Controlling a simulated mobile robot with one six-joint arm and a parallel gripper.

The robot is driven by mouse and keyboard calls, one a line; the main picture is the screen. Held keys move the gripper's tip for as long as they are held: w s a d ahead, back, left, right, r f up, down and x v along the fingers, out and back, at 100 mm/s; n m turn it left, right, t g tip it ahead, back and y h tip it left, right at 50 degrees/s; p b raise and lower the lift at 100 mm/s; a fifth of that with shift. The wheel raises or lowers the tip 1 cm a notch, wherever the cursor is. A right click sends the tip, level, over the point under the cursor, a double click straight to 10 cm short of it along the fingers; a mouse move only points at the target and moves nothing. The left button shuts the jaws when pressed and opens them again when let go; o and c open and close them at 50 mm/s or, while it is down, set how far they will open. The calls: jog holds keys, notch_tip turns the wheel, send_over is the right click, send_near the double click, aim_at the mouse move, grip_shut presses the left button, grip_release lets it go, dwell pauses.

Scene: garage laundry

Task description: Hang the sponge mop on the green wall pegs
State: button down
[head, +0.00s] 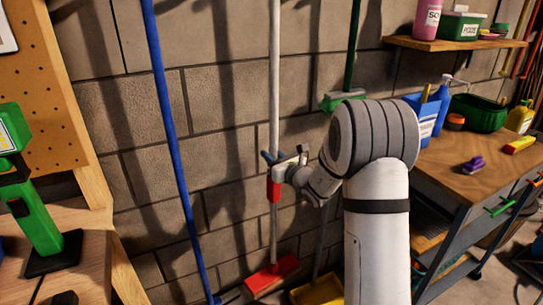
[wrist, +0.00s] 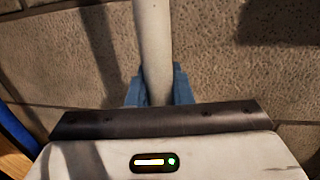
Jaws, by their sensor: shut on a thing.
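The mop that I take as the sponge mop has a long white pole (head: 274,80), a red sleeve low on the pole and a red head (head: 271,275) at the bottom. It stands nearly upright in front of the block wall. My gripper (head: 279,161) is shut on the white pole just above the red sleeve. In the wrist view the pole (wrist: 153,40) runs up between my blue fingertips (wrist: 158,88). I cannot tell whether the red head touches the floor.
A blue pole (head: 165,110) leans at left. A yellow dustpan-like thing (head: 318,292) is low beside the red head. A workbench (head: 460,165) with bottles stands right; a wooden table (head: 100,255) is left.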

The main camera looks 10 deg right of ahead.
jog(key=shift+f+b, duration=0.45)
jog(key=shift+b, duration=0.15)
jog(key=c, duration=1.2)
grip_release()
jog(key=shift+f, duration=0.1)
jog(key=v, duration=0.8)
jog(key=s+a+r+n+g+y+p, duration=0.1)
jog(key=s+a+r+n+g+p, duration=0.25)
jog(key=s+a+n+g, duration=0.45)
jog(key=s+a+r+n+g+y+p, duration=0.1)
jog(key=s+a+r+n+g+p, duration=0.3)
jog(key=s+n, duration=0.65)
jog(key=s+d+r+n+h+p, duration=0.2)
jog(key=s+d+n+h+p, duration=0.1)
jog(key=s+d+n+h, duration=0.2)
jog(key=s+d+r+n+g+h+p, duration=0.1)
jog(key=s+d+r+n+h+p, duration=0.1)
jog(key=s+d+n+h, duration=0.4)
jog(key=shift+s+d+r+n+p, duration=0.4)
jog(key=shift+s+d, duration=0.6)
jog(key=shift+s, duration=1.2)
